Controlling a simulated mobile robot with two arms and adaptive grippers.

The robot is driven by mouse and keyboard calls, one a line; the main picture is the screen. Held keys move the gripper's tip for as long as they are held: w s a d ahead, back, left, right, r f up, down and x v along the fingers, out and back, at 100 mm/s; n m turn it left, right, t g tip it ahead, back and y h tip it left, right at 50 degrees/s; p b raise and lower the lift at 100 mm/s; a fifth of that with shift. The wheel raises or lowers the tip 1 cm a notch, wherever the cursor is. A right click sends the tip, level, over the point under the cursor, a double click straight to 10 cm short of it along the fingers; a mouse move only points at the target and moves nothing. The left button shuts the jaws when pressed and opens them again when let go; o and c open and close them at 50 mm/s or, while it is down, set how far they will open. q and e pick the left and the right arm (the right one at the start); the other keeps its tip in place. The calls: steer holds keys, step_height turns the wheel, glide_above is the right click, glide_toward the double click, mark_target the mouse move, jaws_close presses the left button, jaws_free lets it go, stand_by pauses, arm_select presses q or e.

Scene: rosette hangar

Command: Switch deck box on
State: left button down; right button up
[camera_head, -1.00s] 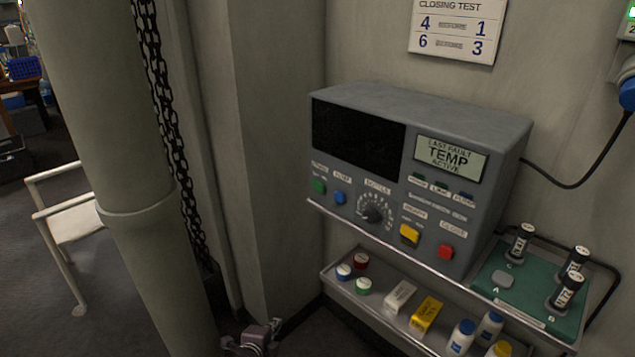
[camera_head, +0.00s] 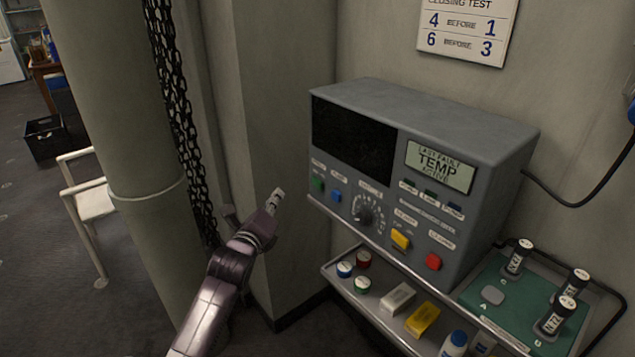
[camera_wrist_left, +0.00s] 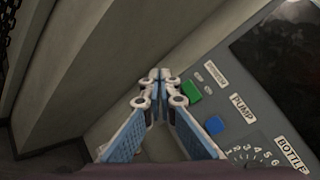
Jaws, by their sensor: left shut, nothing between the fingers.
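The deck box (camera_head: 420,170) is a grey console with a dark screen (camera_head: 353,141) and a lit display reading "LAST FAULT TEMP ACTIVE" (camera_head: 440,167). Its front has a green button (camera_head: 317,184), a blue button (camera_head: 336,196), a dial (camera_head: 363,212), a yellow switch (camera_head: 400,239) and a red button (camera_head: 433,261). My left gripper (camera_head: 278,194) is shut and empty, left of the green button and apart from it. In the left wrist view the closed fingertips (camera_wrist_left: 160,74) appear beside the green button (camera_wrist_left: 190,92), with the blue button (camera_wrist_left: 214,125) farther right. My right gripper is out of view.
A shelf (camera_head: 340,290) below the box holds small jars, boxes and bottles. A green board (camera_head: 500,300) with black cylinders stands at right. A thick pipe (camera_head: 110,150), a chain (camera_head: 175,110) and a white chair (camera_head: 90,205) are at left.

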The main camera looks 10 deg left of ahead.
mark_target(312, 180)
arm_select(q)
steer(key=w+d+b, duration=0.4)
steer(key=w+d, duration=0.2)
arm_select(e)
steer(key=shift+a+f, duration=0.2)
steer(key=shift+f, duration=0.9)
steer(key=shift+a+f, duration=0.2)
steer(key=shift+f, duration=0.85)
arm_select(q)
steer(key=shift+d, duration=0.1)
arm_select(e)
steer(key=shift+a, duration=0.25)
arm_select(q)
steer(key=shift+w, duration=0.1)
steer(key=shift+w+d, duration=0.2)
steer(key=shift+d, duration=0.1)
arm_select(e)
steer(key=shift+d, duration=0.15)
